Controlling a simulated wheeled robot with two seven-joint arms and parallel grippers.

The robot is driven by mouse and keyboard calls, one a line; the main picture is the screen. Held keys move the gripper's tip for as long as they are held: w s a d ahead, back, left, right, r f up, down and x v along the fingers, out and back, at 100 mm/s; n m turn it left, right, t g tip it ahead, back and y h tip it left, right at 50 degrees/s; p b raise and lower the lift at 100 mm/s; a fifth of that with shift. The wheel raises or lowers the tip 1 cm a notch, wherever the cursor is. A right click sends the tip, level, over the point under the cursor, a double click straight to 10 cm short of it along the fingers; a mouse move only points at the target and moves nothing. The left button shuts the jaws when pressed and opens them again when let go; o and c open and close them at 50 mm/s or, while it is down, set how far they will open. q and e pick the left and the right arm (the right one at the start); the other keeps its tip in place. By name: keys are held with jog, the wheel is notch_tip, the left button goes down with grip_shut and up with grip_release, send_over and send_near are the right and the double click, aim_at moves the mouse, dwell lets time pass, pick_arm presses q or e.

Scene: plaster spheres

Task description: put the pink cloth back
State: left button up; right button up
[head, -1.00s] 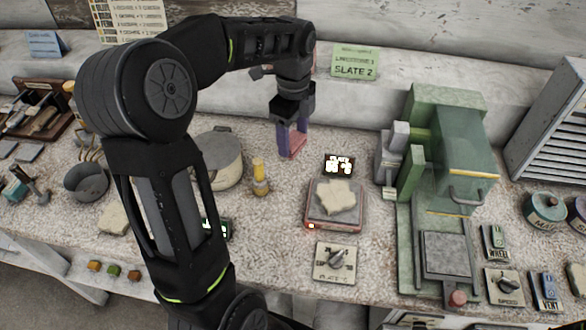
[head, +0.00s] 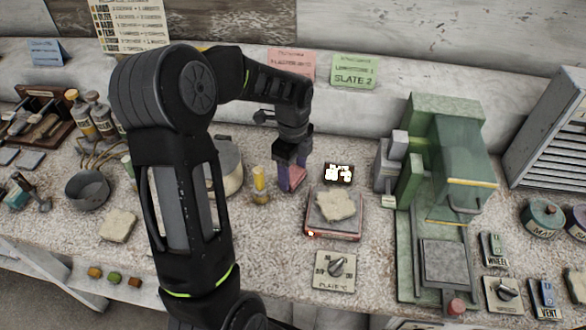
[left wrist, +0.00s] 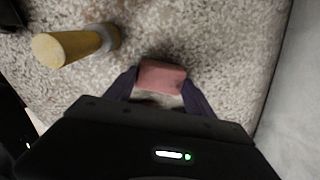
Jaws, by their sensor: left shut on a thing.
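My left gripper (head: 291,184) is over the speckled bench, between a yellow-topped bottle and the hot plate. Its purple fingers are shut on the pink cloth (head: 297,174), which looks like a small folded block. In the left wrist view the pink cloth (left wrist: 161,77) sits between the fingertips of my left gripper (left wrist: 161,88). The bench surface (left wrist: 210,45) shows close behind it; I cannot tell whether the cloth touches it. My right gripper is not in view.
The yellow-topped bottle (head: 260,185) stands just left of the gripper; it also shows in the left wrist view (left wrist: 75,45). A hot plate (head: 318,231) with a pale cloth (head: 337,204) is at right. A green machine (head: 440,150) stands farther right. A grey pot (head: 87,189) is left.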

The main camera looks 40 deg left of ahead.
aim_at(293, 174)
pick_arm(q)
jog(key=shift+f, duration=0.15)
jog(key=o, duration=1.2)
notch_tip(293, 174, up, 12)
jog(key=shift+r+b, duration=0.2)
jog(key=shift+b, duration=0.2)
